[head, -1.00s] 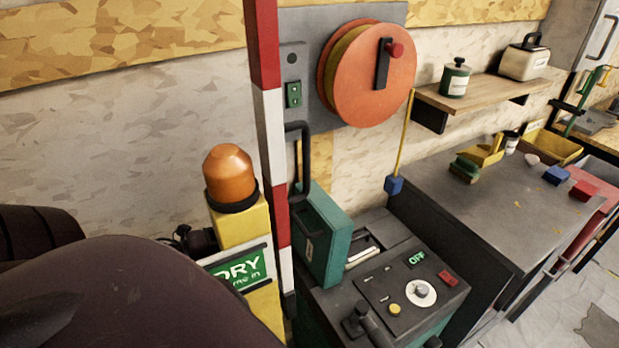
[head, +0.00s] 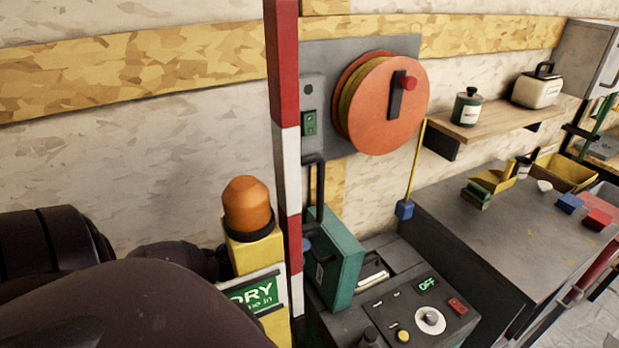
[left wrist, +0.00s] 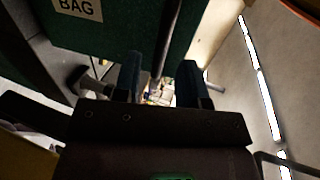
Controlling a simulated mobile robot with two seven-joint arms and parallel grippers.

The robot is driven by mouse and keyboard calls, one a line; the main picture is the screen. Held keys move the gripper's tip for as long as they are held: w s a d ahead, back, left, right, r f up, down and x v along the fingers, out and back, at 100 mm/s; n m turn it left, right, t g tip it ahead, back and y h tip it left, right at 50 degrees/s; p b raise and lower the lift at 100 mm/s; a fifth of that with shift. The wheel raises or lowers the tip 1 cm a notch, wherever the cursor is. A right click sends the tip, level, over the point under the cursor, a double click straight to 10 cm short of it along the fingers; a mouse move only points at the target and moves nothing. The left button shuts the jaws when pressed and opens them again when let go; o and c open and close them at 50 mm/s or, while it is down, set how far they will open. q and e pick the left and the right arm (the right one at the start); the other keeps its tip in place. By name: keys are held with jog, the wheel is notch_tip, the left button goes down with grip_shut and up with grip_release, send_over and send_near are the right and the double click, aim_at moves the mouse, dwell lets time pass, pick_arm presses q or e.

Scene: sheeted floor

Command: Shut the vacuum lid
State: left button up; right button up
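The vacuum's teal lid (head: 338,262) stands upright, open, at the left of the grey machine top (head: 385,300). A black handle (head: 319,180) rises behind the lid. In the left wrist view the lid is a dark green panel (left wrist: 150,30) with a BAG label. My left gripper (left wrist: 162,75) has its two dark blue fingers apart with a gap between them, near the panel's lower edge; I cannot tell whether they touch it. In the head view a blue bit of this gripper (head: 306,244) shows beside the lid's left side, mostly hidden by the striped post. My right gripper is not in view.
A red-and-white post (head: 288,160) and a yellow stand with an orange beacon (head: 247,204) are close to my left arm. An orange reel (head: 385,105) hangs on the wall above. A grey bench (head: 500,235) with small blocks stands to the right.

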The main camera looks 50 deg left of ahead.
pick_arm(q)
jog(key=shift+x, duration=1.6)
grip_shut()
